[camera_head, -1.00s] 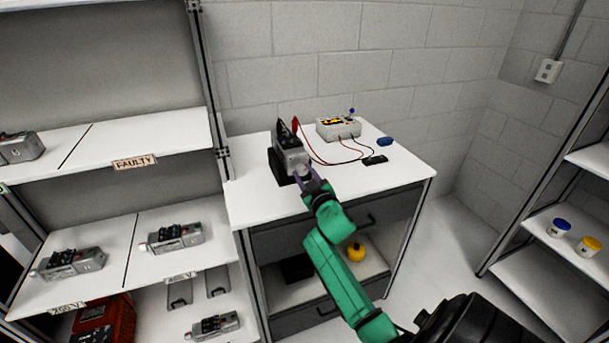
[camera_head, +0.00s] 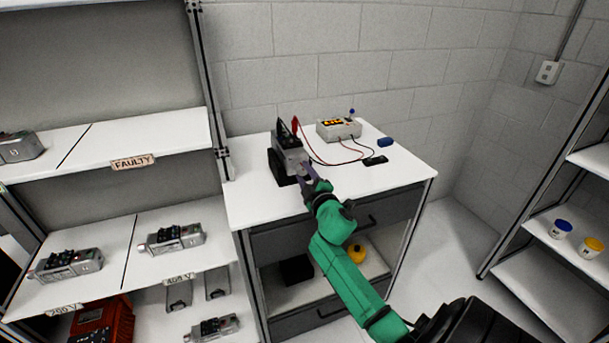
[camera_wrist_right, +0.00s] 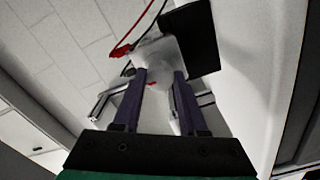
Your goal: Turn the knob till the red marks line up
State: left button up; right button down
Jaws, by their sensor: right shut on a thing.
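A grey servo encoder unit (camera_head: 289,157) sits on a black stand (camera_head: 276,170) at the left of the white worktop, with a red clip and a black clip on top. My right gripper (camera_head: 307,171) reaches it from the front. In the right wrist view, my gripper's two dark fingers (camera_wrist_right: 159,82) are shut on the knob (camera_wrist_right: 158,72) on the unit's front face. A small red mark shows between the fingers. The fingers hide much of the knob, and I cannot tell whether two red marks line up. My left gripper is not in view.
A meter box (camera_head: 338,129) with a lit yellow display stands behind, its red and black leads crossing the worktop (camera_head: 375,185). A blue item (camera_head: 385,142) and a black item (camera_head: 375,160) lie at right. A shelf (camera_head: 165,132) with several similar units stands left.

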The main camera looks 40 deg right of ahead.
jog(key=shift+f, duration=0.1)
dwell(0.3)
jog(key=shift+c, duration=2.2)
grip_release()
jog(key=shift+s, duration=0.1)
jog(key=b+v, duration=0.2)
jog(key=v, duration=1.2)
jog(key=shift+s, duration=0.2)
jog(key=shift+a, duration=0.15)
